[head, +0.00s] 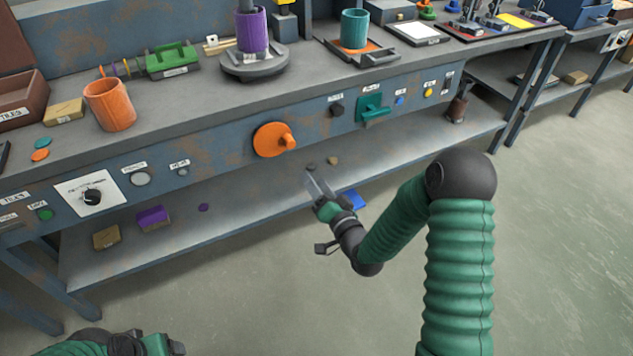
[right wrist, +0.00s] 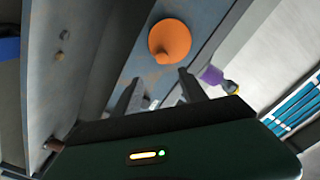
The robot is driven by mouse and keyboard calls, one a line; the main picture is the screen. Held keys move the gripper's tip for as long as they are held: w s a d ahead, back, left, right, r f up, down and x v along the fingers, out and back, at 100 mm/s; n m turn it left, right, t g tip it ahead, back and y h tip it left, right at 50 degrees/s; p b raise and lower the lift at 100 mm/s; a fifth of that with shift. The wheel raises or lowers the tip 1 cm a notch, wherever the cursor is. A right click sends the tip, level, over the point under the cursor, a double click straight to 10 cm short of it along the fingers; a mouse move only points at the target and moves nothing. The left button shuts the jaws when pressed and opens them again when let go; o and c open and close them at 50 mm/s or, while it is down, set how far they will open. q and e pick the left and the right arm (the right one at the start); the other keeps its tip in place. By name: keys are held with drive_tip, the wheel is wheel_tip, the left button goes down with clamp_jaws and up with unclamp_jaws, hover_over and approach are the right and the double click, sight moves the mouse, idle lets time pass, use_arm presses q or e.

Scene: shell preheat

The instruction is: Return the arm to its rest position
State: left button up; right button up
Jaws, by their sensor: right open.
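My right arm (head: 458,255) is green and ribbed with black joints and comes in from the lower right in the head view. Its gripper (head: 316,187) is open and empty, in front of the bench below the orange round knob (head: 273,140). In the right wrist view the two fingers of the gripper (right wrist: 157,90) stand apart with nothing held between them. The orange knob (right wrist: 170,41) shows beyond the fingers, apart from them. Part of my left arm (head: 110,345) shows at the bottom left edge; its fingertips are out of frame.
The workbench (head: 190,105) carries an orange cup (head: 109,104), a purple cylinder (head: 252,30) and a teal cup (head: 354,29). Its front panel has knobs and a teal handle (head: 373,110). The lower shelf (head: 250,205) holds small blocks. The floor (head: 560,250) at right is clear.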

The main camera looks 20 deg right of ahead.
drive_tip(key=s+a+f+n+g, duration=0.4)
drive_tip(key=s+f+n+g, duration=0.2)
drive_tip(key=s+g, duration=0.15)
drive_tip(key=s+a+r+n+g+p, duration=0.1)
drive_tip(key=s+g, duration=0.3)
drive_tip(key=s, duration=0.5)
drive_tip(key=s+a+r+n+g, duration=0.15)
drive_tip(key=s+g, duration=0.25)
drive_tip(key=s, duration=0.4)
drive_tip(key=w+p+v, duration=0.3)
drive_tip(key=p+v, duration=1.2)
drive_tip(key=w+a+r+p+v, duration=0.1)
drive_tip(key=w+p+v, duration=0.2)
drive_tip(key=p+v, duration=1.1)
drive_tip(key=shift+w+a+r+h+p, duration=0.25)
drive_tip(key=shift+r+p, duration=0.35)
drive_tip(key=shift+p, duration=0.5)
